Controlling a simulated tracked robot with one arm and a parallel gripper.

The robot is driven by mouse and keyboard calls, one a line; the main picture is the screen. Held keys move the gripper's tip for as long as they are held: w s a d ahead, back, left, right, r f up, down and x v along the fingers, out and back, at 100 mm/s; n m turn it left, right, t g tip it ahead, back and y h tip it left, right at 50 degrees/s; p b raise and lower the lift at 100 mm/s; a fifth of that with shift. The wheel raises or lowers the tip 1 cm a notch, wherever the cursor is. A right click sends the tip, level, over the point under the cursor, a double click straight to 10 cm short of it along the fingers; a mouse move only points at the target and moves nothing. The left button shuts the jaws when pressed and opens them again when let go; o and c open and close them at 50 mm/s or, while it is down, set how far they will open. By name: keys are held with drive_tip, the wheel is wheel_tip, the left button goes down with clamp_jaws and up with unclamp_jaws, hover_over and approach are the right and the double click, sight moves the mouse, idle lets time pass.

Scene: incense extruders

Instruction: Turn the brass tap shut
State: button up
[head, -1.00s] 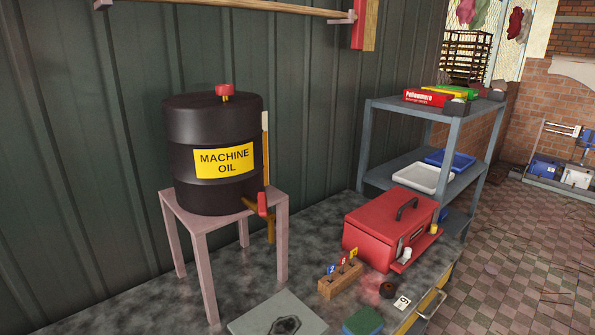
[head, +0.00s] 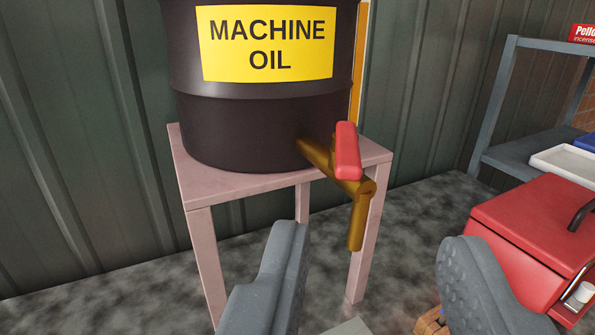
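The brass tap (head: 357,220) sticks out from the lower front of the black machine oil drum (head: 245,130). Its spout points down past the front edge of the pink stand. A red lever handle (head: 347,152) sits on top of the tap and slants across the pipe. I see no oil coming from the spout. My gripper (head: 372,240) is open, with its two grey fingers wide apart at the bottom of the view. It is empty. The tap shows beyond the fingers, between them in the picture, and nothing touches it.
The drum stands on the pink stand (head: 235,192). A red toolbox (head: 530,235) is at the right, partly behind my right finger. A grey shelf (head: 510,90) with trays stands further right. A dark corrugated wall (head: 90,130) runs behind.

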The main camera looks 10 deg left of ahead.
sight(347, 140)
drive_tip(key=shift+y, duration=0.3)
drive_tip(key=w, duration=0.1)
drive_tip(key=w+f, duration=0.1)
drive_tip(key=w, duration=0.2)
drive_tip(key=shift+w+a+f+p, duration=0.1)
drive_tip(key=shift+a+f+p, duration=0.05)
drive_tip(key=shift+a+p, duration=0.2)
drive_tip(key=shift+w+f+p, duration=0.1)
drive_tip(key=shift+w+p, duration=0.2)
drive_tip(key=shift+w, duration=0.25)
drive_tip(key=shift+w+a+p, duration=0.1)
drive_tip(key=shift+w+p, duration=1.25)
drive_tip(key=shift+w, duration=0.4)
drive_tip(key=w+p, duration=0.2)
drive_tip(key=p, duration=0.1)
drive_tip(key=shift+a+r, duration=0.1)
drive_tip(key=shift+r, duration=0.2)
drive_tip(key=shift+w+f+p, duration=0.2)
drive_tip(key=shift+w+p, duration=0.25)
drive_tip(key=shift+p, duration=0.15)
drive_tip(key=shift+w+r+p, duration=0.25)
drive_tip(key=shift+w+p, duration=0.15)
drive_tip(key=shift+p, duration=0.45)
drive_tip(key=w+p, duration=0.1)
drive_tip(key=p, duration=0.2)
drive_tip(key=shift+w, duration=0.2)
drive_tip(key=shift+w+f+p, duration=0.3)
drive_tip(key=shift+f+p, duration=0.05)
drive_tip(key=shift+p, duration=0.35)
